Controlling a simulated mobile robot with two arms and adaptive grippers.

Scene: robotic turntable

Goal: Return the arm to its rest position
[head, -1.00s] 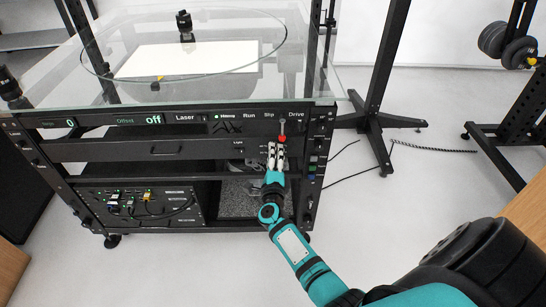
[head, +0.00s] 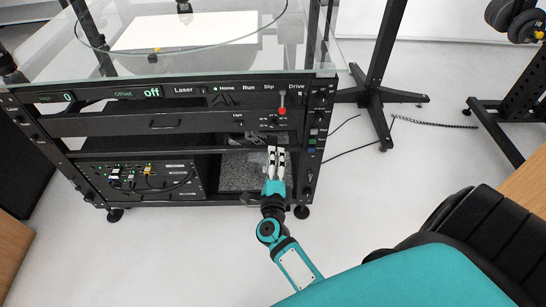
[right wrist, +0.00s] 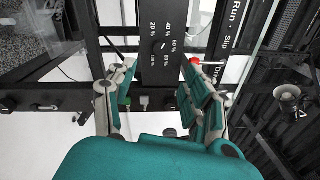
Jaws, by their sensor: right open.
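My right gripper (head: 276,150) is in front of the black rack (head: 120,145), below the control panel (head: 190,91). It is open and empty, its white fingers pointing up toward the rack. In the right wrist view the open gripper (right wrist: 160,85) has its fingers apart on both sides, with a dial (right wrist: 168,45) marked in percent beyond them. A lever with a red knob (head: 282,111) stands on the panel above the gripper, apart from it; its red knob also shows in the right wrist view (right wrist: 195,61). My left gripper is not in view.
A glass top (head: 300,62) with a round ring and a white sheet (head: 190,30) covers the rack. A black stand (head: 378,95) is at the right, with cables on the floor. The white floor (head: 180,260) in front of the rack is clear.

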